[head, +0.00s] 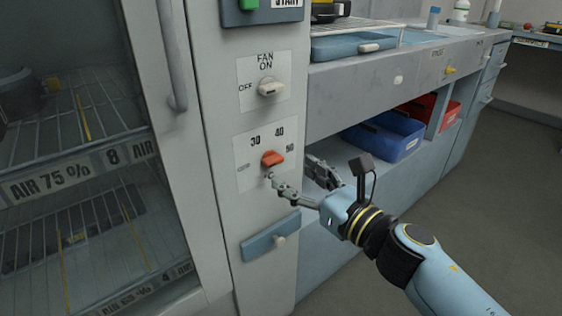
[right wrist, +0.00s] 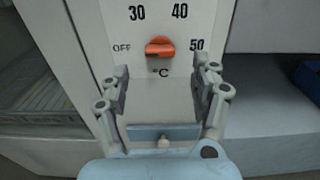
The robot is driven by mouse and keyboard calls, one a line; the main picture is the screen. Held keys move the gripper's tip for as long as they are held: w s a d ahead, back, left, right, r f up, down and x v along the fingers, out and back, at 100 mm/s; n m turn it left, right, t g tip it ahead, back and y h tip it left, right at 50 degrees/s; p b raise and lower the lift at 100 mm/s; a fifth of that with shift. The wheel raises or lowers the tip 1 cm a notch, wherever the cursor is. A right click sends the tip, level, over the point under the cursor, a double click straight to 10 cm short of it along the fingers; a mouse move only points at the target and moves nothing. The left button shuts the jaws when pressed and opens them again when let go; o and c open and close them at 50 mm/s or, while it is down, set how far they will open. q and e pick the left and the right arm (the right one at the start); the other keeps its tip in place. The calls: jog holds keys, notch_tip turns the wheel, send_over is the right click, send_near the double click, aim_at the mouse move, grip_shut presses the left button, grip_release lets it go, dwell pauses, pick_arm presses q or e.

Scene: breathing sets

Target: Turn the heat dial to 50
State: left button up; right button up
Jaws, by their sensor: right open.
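The heat dial (head: 272,158) is an orange knob on a white plate on the grey cabinet front. It also shows in the right wrist view (right wrist: 160,47), with OFF at its left, 30 and 40 above, 50 at its right and °C below. Its grip lies roughly level, along the line between OFF and 50; I cannot tell which end is the pointer. My right gripper (head: 290,169) is open and empty in front of the dial. In the right wrist view its fingers (right wrist: 160,82) stand apart, below the dial in the picture. My left gripper is out of view.
A white fan knob (head: 271,88) sits above the dial, and a blue drawer front (head: 270,237) with a pale knob is below it. A glass-doored cabinet with a long handle (head: 170,55) is at left. Blue (head: 383,137) and red bins stand on the shelf at right.

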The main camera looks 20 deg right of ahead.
aim_at(277, 163)
jog(key=x, duration=0.5)
jog(key=shift+w+a, duration=0.1)
jog(key=shift+w, duration=0.2)
jog(key=c, duration=1.2)
